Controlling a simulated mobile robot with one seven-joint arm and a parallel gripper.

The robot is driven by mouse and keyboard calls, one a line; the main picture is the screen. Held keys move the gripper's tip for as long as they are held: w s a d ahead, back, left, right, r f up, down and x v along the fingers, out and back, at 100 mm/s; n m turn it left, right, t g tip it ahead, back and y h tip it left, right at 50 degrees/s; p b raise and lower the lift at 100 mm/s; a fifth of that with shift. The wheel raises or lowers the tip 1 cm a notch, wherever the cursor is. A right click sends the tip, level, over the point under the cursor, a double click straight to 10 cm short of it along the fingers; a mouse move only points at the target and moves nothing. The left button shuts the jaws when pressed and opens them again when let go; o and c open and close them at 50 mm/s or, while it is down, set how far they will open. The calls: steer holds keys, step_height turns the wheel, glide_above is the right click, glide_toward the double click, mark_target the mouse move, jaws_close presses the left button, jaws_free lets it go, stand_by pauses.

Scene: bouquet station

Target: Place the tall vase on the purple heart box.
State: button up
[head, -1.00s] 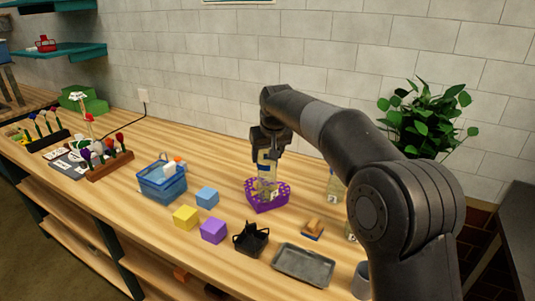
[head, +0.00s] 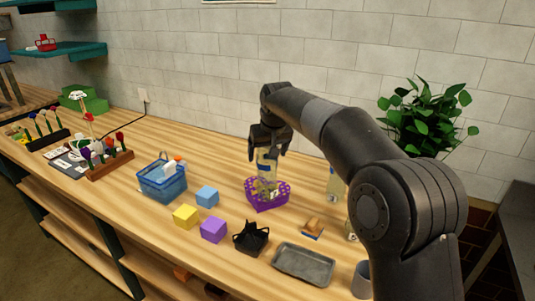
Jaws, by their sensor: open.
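The purple heart box (head: 268,205) stands on the wooden counter near its middle. The tall vase (head: 267,165), clear glass with something yellowish low down, stands upright at the heart box, its lower part within the box's outline. I cannot tell exactly how its base rests. My gripper (head: 269,149) is open above the box, its fingers on either side of the vase's top.
A blue basket (head: 163,186) and blue, yellow and purple cubes (head: 213,230) lie to the left. A black holder (head: 251,238), a grey tray (head: 303,264) and a sponge (head: 313,227) are in front. More glass vessels (head: 335,186) stand right, partly behind my arm.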

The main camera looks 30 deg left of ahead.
steer(key=v, duration=1.1)
steer(key=shift+r, duration=0.25)
steer(key=shift+s, duration=0.1)
steer(key=s+d+r+m+t+h, duration=0.15)
steer(key=s+d, duration=0.25)
steer(key=d, duration=1)
steer(key=s+d+m+h, duration=0.1)
steer(key=s+d+m, duration=0.25)
steer(key=d, duration=1.05)
steer(key=s+d+f+m, duration=0.2)
steer(key=s+d+f, duration=0.4)
steer(key=s+d, duration=0.3)
steer(key=s+d+f+m, duration=0.2)
steer(key=s+d+f, duration=0.5)
steer(key=s+d, duration=0.3)
steer(key=shift+s+t+h, duration=0.35)
steer(key=shift+s+t, duration=0.1)
steer(key=shift+s, duration=0.1)
